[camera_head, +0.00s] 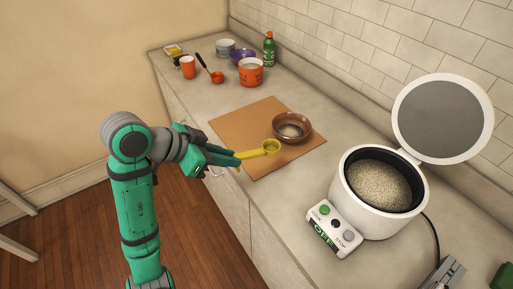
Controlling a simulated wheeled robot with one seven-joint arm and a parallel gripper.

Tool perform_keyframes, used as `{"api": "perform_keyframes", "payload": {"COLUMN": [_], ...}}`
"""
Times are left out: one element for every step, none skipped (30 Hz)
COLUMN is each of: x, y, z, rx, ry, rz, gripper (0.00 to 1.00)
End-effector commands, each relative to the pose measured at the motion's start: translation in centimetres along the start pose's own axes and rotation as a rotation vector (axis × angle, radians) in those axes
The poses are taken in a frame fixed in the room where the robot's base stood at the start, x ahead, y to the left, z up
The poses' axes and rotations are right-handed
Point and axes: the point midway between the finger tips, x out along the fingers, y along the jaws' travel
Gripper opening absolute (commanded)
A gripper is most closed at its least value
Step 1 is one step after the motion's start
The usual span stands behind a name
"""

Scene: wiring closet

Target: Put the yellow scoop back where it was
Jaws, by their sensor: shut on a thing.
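The yellow scoop (270,148) is in my gripper (236,159), with its round bowl pointing right. My gripper is shut on the scoop's handle end and holds it over the brown board (240,124). The scoop's bowl is just left of the brown bowl (291,126) in the picture; I cannot tell its height above the board. The brown bowl stands on the board and has something pale in it.
An open white rice cooker (350,206) full of grains stands right, its round lid (443,118) raised. At the back are a red-orange pot (251,76), a purple bowl (238,57), a green bottle (269,50), an orange cup (187,68) and an orange ladle (216,77). Counter between is clear.

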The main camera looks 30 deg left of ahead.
Motion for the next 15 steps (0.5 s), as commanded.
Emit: {"api": "perform_keyframes", "payload": {"x": [0.7,1.1,1.7,2.1,2.6,3.3,3.8,4.2,4.9,5.4,5.8,6.4,7.0,7.6,8.3], "y": [-0.5,-0.8,-1.5,-2.0,-2.5,-3.2,-3.7,-4.2,-4.8,-5.3,-5.8,-6.5,-6.9,-7.2,-7.6], "z": [-0.1,-0.2,-0.2,-0.3,-0.4,-0.5,-0.6,-0.6,-0.7,-0.8,-0.8,-0.9,-0.7,-0.5,-0.2], "rx": [-0.001,0.0,-0.001,0.0,-0.001,-0.001,0.0,-0.001,0.0,0.0,0.0,0.001,-0.001,-0.002,-0.002], "ry": [0.0,-0.001,-0.002,-0.002,-0.003,-0.003,-0.003,-0.003,-0.004,-0.003,-0.003,-0.003,-0.004,-0.003,-0.003], "rz": [0.005,0.006,0.006,0.006,0.006,0.005,0.006,0.006,0.004,0.005,0.005,0.004,0.005,0.005,0.005], "gripper": [0.0,0.0,0.0,0.0,0.0,0.0,0.0,0.0,0.0,0.0,0.0,0.0,0.0,0.0,0.0]}}
